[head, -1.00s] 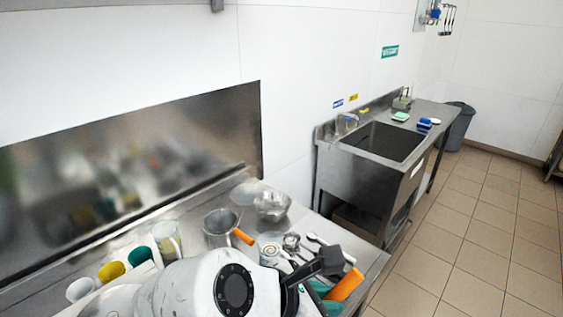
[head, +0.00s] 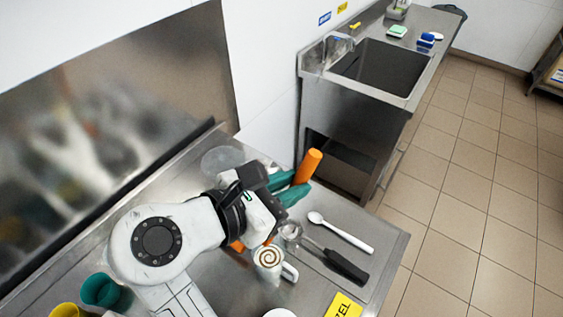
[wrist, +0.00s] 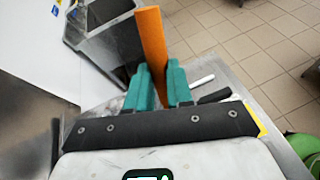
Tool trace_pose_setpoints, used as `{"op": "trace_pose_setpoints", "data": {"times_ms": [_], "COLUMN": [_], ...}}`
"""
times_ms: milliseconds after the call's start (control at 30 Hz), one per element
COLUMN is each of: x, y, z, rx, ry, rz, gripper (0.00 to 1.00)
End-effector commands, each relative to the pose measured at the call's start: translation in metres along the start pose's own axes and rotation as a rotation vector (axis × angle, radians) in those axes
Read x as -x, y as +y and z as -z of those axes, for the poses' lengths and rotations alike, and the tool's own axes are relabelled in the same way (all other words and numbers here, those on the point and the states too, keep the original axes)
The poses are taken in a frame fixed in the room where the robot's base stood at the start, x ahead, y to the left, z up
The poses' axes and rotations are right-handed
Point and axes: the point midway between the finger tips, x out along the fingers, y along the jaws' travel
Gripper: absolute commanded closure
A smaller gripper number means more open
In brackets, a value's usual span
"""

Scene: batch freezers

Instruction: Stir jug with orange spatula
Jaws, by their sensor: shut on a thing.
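My gripper (head: 290,187) is shut on the orange spatula (head: 309,164), its teal fingers around it. The thick orange handle sticks up and tilts to the right above the counter. In the wrist view the handle (wrist: 151,42) stands up between the two teal fingers (wrist: 158,75). The spatula's lower end is hidden behind my gripper and wrist. The jug is hidden behind my arm now; only a small orange piece (head: 237,245), perhaps its handle, shows beside my wrist. I cannot tell whether the spatula is inside the jug.
A green cup (head: 101,290) and yellow cup (head: 65,310) stand at lower left. The sink (head: 382,67) is beyond the counter.

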Motion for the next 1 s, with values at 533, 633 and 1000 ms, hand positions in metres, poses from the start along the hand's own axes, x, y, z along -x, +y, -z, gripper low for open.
{"op": "trace_pose_setpoints", "data": {"times_ms": [533,633,1000], "x": [-0.027,-0.032,-0.043], "y": [-0.008,-0.009,-0.011], "z": [0.021,0.025,0.048], "rx": [0.002,0.002,0.002], "ry": [0.0,0.0,0.001], "rz": [0.001,0.0,-0.001], "gripper": [1.0,1.0,1.0]}}
